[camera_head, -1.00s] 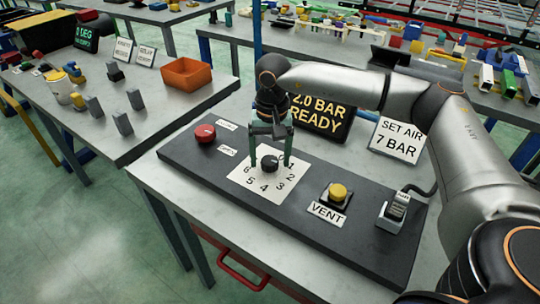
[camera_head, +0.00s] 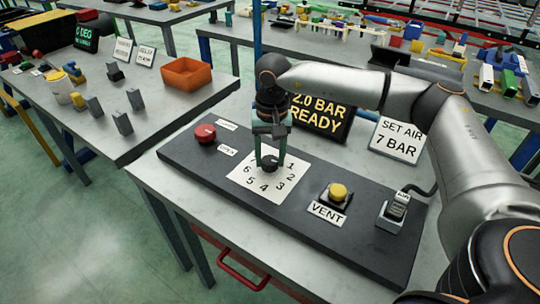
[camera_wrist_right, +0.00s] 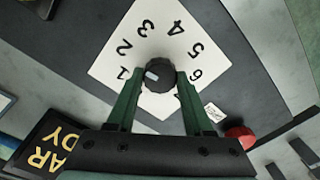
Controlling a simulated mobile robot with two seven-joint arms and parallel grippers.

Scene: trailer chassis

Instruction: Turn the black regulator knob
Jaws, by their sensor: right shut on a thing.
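The black regulator knob (camera_head: 270,164) stands at the middle of a white dial card (camera_head: 248,188) with printed numbers, on a dark panel. My right gripper (camera_head: 270,158) points down over it, and its green fingers are shut on the knob's sides. In the right wrist view the knob (camera_wrist_right: 159,75) sits between the fingertips (camera_wrist_right: 159,84). A pale mark on the knob's top faces toward the side of the numbers 1 and 2. A display (camera_head: 320,119) behind reads "2.0 BAR READY". A sign (camera_head: 397,140) reads "SET AIR 7 BAR". My left gripper is not in view.
On the same panel are a red knob (camera_head: 205,134) at the left, a yellow VENT button (camera_head: 338,192) and a grey switch (camera_head: 397,207) at the right. An orange bin (camera_head: 187,73) stands on the table at the left.

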